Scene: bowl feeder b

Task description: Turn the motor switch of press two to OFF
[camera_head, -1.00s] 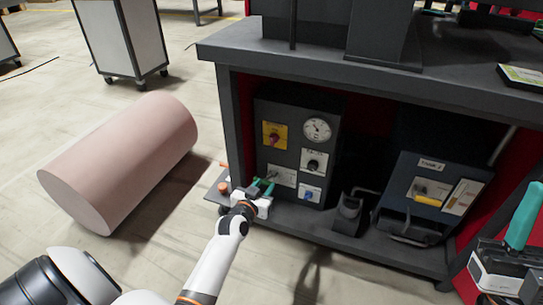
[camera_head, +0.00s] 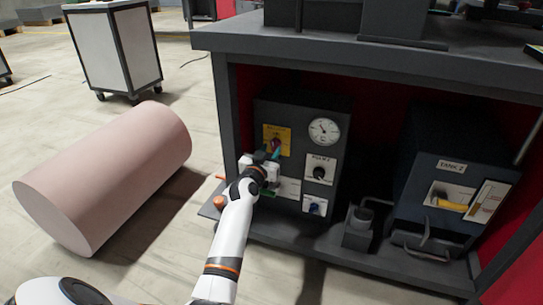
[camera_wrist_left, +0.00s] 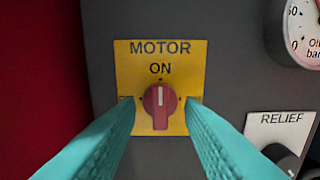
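The motor switch is a red knob (camera_wrist_left: 160,108) on a yellow plate (camera_wrist_left: 188,62) marked MOTOR and ON. Its white mark points up at ON. The small labels at the plate's left and right are partly covered by my fingers. My left gripper (camera_wrist_left: 163,122) is open, with one teal finger to each side of the knob in the wrist view. I cannot tell whether the fingertips are level with the knob. In the head view my left gripper (camera_head: 272,156) is in front of the lower part of the yellow plate (camera_head: 285,134). My right gripper is not in view.
The dark control panel (camera_head: 335,105) stands under a bench (camera_head: 330,48) and also carries a round gauge (camera_head: 324,131) and a RELIEF knob (camera_head: 319,173). A TANK 2 box (camera_head: 450,180) is to its right. A large pink cylinder (camera_head: 105,175) lies on the floor at left.

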